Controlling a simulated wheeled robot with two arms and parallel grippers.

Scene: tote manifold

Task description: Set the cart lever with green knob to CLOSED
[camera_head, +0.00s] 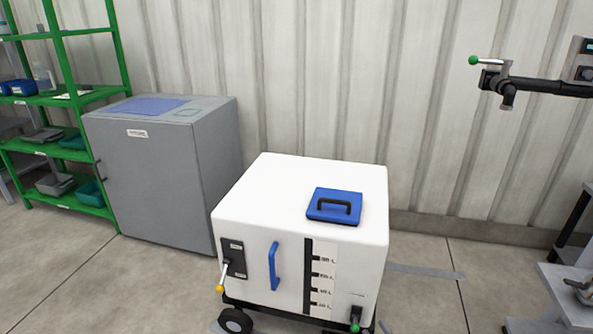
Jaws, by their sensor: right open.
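The white tote cart (250,195) stands in the middle on dark wheels. Its lever with the green knob (355,327) is low at the right of the front face, beside a small label plate. The knob hangs at the bottom of the lever, near the lower picture edge. A second lever with a yellow knob (220,288) is on a dark plate at the front left, pointing down. My left gripper is not in view.
A blue lid (333,206) with a black handle is on the cart top; a blue grip (274,266) is on its front. A grey cabinet (150,170) and green shelving (75,95) stand left. Another green-knob lever (487,61) sits on a dark pipe (545,87) at upper right.

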